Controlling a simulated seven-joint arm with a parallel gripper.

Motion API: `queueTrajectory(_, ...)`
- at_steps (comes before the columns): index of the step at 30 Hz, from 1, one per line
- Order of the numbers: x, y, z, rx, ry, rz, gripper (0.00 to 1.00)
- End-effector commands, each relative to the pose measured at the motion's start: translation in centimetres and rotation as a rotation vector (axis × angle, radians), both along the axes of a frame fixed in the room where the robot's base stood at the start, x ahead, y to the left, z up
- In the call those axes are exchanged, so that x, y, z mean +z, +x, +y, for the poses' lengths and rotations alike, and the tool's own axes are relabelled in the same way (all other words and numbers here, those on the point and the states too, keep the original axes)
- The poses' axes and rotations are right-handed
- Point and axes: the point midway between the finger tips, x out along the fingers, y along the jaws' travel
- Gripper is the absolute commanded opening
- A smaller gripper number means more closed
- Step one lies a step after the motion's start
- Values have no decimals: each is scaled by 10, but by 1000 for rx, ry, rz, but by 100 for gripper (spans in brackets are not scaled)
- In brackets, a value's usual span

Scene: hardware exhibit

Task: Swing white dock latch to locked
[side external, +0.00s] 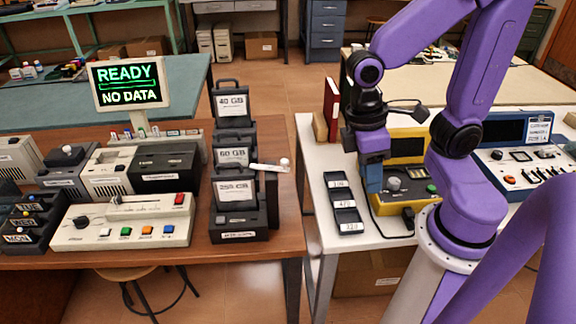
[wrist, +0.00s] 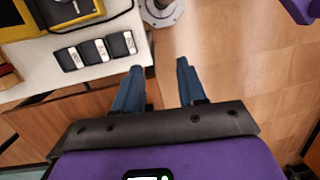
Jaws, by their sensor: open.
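The white dock latch (side external: 270,167) is a short lever with a round knob. It sticks out roughly level to the right from the side of the black dock (side external: 240,236) on the brown desk. The dock holds a stepped row of labelled cartridges, 40 GB, 60 GB and 250 GB. My gripper (side external: 373,187) is right of the latch, apart from it, by the yellow device on the white table. In the wrist view my gripper (wrist: 160,66) has its two blue fingers spread with nothing between them. The latch cannot be made out in the wrist view.
A gap separates this table from the brown desk. A white console (side external: 122,224) and a READY / NO DATA screen (side external: 129,83) stand left of the dock.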

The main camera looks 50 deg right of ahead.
Motion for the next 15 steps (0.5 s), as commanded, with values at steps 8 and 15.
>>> queueTrajectory(8, -11, 39, -5, -463, -90, 307, 41)
queueTrajectory(15, -19, 79, -13, -833, -89, 592, 41)
